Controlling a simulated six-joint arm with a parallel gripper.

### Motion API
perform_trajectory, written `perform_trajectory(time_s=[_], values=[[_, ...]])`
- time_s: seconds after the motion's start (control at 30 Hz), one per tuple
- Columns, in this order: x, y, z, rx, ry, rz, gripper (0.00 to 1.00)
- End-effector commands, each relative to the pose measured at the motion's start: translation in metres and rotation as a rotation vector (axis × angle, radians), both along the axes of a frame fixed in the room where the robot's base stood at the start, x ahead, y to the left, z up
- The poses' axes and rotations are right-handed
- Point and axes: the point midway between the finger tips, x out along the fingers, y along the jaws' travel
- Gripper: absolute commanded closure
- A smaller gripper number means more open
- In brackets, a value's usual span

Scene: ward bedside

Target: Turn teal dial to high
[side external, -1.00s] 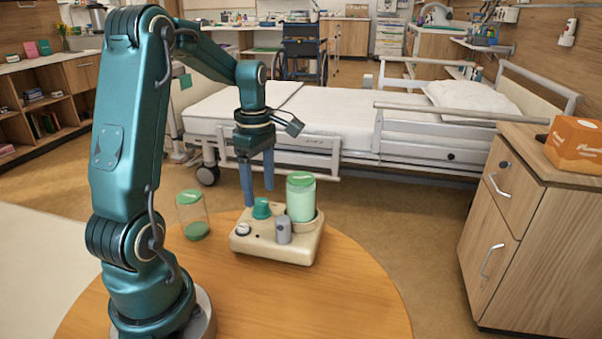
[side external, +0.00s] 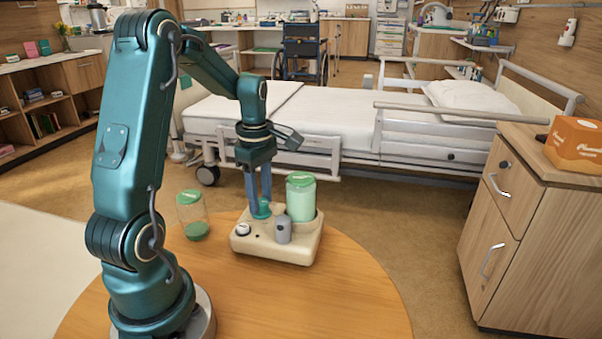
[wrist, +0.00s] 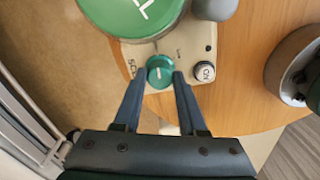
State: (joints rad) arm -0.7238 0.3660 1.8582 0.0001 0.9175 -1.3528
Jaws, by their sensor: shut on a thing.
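The teal dial (wrist: 160,72) sits on top of a cream appliance (side external: 276,243). In the wrist view a pale pointer line shows on the dial; I cannot read which setting it marks. My gripper (side external: 262,208) points down from above and is shut on the dial, with one blue finger on each side of it. The gripper also shows in the wrist view (wrist: 160,80). In the side view the fingers partly hide the dial.
A green-filled jar (side external: 301,198) stands on the appliance beside the dial. A clear jar (side external: 193,215) stands on the round wooden table (side external: 340,290). The table's front right is clear.

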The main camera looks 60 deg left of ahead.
Motion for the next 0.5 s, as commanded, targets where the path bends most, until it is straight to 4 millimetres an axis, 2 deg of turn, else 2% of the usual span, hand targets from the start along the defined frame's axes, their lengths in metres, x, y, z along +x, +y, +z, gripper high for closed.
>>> perform_trajectory(time_s=[0.27, 0.5], values=[[0.0, 0.0, 0.0006, 0.0, 0.0, -0.134, 1.0], [0.0001, 0.0, 0.0007, 0.0, -0.001, -0.346, 1.0]])
